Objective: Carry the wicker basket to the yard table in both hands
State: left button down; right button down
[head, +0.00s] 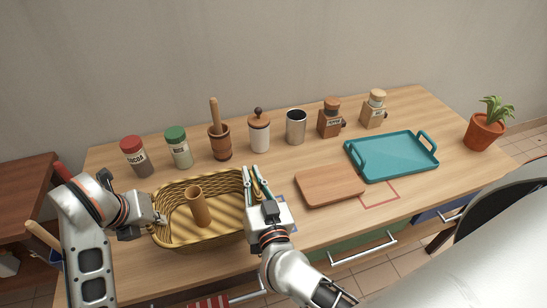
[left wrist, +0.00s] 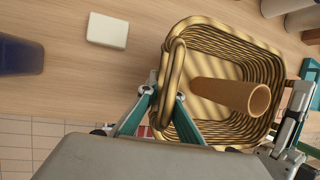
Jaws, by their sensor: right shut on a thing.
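The wicker basket (head: 207,240) stands on the wooden table at the front left, with a brown hollow tube (head: 199,207) upright inside it. My left gripper (head: 160,217) is at the basket's left end. In the left wrist view its two teal fingers (left wrist: 165,92) are apart, with the basket's handle loop (left wrist: 172,70) between them. My right gripper (head: 256,178) is at the basket's right end, shut on its rim or handle; the exact contact is partly hidden. Part of it also shows at the right edge of the left wrist view (left wrist: 297,100).
A wooden board (head: 329,186), teal tray (head: 391,160) and potted plant (head: 484,131) lie to the right.

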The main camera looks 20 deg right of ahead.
aim_at(163, 231)
pick_arm(q)
jog(key=shift+w+r, duration=0.15)
pick_arm(e)
jog(key=shift+w+d, duration=0.1)
jog(key=shift+d, duration=0.1)
pick_arm(q)
jog(key=shift+f, duration=0.2)
pick_arm(e)
jog(key=shift+f, duration=0.15)
